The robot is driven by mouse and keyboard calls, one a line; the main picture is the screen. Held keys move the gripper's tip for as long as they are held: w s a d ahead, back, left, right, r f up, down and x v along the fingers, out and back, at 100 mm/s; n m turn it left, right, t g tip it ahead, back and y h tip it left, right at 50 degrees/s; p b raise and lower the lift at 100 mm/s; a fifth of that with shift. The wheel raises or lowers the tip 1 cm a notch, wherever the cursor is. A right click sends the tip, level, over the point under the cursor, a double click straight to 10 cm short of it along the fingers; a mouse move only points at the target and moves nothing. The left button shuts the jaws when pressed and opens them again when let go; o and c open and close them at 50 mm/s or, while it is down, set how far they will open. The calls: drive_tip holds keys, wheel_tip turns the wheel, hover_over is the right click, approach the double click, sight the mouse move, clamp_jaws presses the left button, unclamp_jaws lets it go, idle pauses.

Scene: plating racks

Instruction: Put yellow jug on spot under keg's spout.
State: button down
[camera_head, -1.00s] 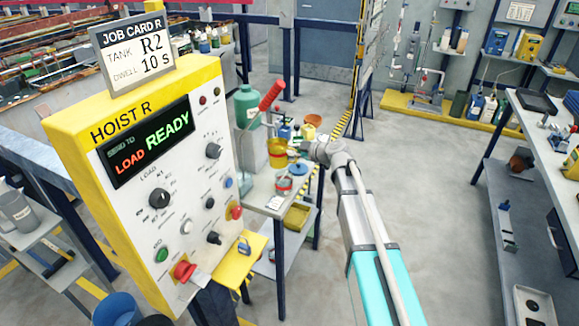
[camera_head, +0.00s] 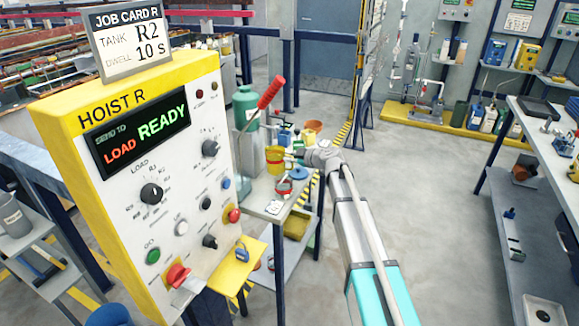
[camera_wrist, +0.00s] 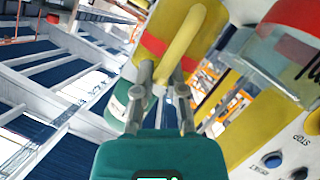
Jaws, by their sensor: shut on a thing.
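The yellow jug (camera_head: 275,160) with a red band is held above or at the small table beside the green keg (camera_head: 245,108). I cannot tell whether its base touches anything. In the wrist view the jug (camera_wrist: 203,32) fills the top middle, and its yellow handle (camera_wrist: 180,45) is between my fingers. My gripper (camera_head: 294,158) comes from the right and is shut on that handle; its fingers (camera_wrist: 162,85) show in the wrist view.
The yellow hoist panel (camera_head: 130,190) is at the left. Open floor lies right.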

drive_tip(key=shift+w+a+f+b, duration=0.15)
drive_tip(key=shift+w+f+b, duration=0.35)
drive_tip(key=shift+f+b, duration=0.2)
drive_tip(key=shift+s+f+b, duration=0.1)
drive_tip(key=shift+f+b, duration=1.2)
drive_tip(key=c, duration=0.7)
unclamp_jaws()
drive_tip(key=shift+s+d+r, duration=0.2)
drive_tip(key=shift+s+d, duration=0.1)
drive_tip(key=shift+d, duration=0.1)
drive_tip(key=p+v, duration=0.4)
drive_tip(key=v, duration=0.7)
